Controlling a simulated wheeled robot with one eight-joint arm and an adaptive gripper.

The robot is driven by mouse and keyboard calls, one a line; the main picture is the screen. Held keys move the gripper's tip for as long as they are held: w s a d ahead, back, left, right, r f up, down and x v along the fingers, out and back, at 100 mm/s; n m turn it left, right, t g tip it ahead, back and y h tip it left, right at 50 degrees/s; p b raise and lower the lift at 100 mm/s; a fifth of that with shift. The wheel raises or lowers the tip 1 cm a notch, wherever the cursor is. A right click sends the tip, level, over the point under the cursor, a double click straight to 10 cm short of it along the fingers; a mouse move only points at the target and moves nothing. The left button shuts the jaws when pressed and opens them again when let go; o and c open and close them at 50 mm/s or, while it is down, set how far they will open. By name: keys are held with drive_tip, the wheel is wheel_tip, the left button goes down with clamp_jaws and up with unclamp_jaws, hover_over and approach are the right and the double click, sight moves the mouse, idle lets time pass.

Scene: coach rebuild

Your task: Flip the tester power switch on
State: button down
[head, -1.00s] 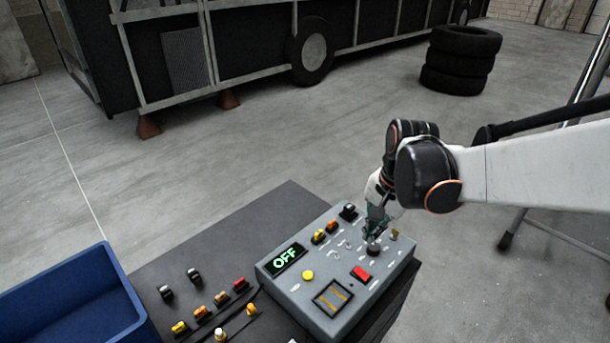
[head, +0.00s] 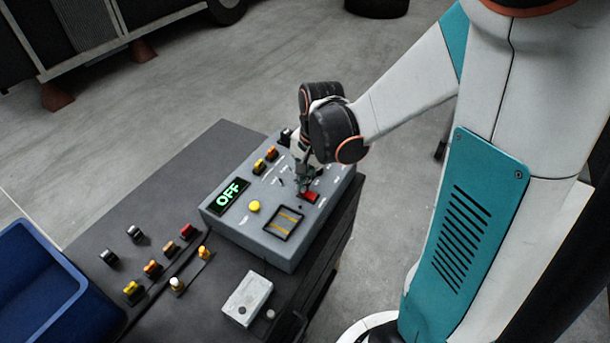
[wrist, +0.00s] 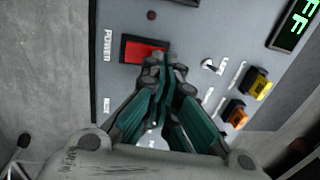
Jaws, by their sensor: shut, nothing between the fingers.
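The tester (head: 237,234) is a grey box on a dark bench, with a lit display (head: 230,193) reading OFF. Its red power switch (head: 311,198) shows partly behind my gripper in the head view. In the wrist view the red switch (wrist: 140,47) sits in a dark frame beside the word POWER. My gripper (wrist: 166,68) is shut and empty, pointing down at the panel, with its fingertips over the switch's lower right edge. I cannot tell whether they touch it. In the head view my gripper (head: 302,184) is right at the switch.
A yellow button (head: 253,207), a striped square panel (head: 284,223) and coloured connectors share the tester's top. More connectors, a small white box (head: 247,298) and a blue bin (head: 35,280) are to the left and front.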

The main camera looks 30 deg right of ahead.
drive_tip(key=shift+w+a+f+g+b, duration=0.15)
drive_tip(key=shift+w+f+g+b, duration=0.05)
drive_tip(key=shift+f+g+b, duration=0.3)
drive_tip(key=shift+r, duration=0.1)
drive_tip(key=shift+s, duration=0.1)
drive_tip(key=shift+s+d+r+p, duration=0.3)
drive_tip(key=shift+s+d+p, duration=0.15)
drive_tip(key=shift+s, duration=0.1)
drive_tip(key=shift+r+p, duration=0.35)
drive_tip(key=shift+r, duration=0.15)
wheel_tip(320, 180, up, 13)
drive_tip(key=w+a+p, duration=0.1)
drive_tip(key=p, duration=0.4)
drive_tip(key=shift+w, duration=0.3)
drive_tip(key=shift+f, duration=0.1)
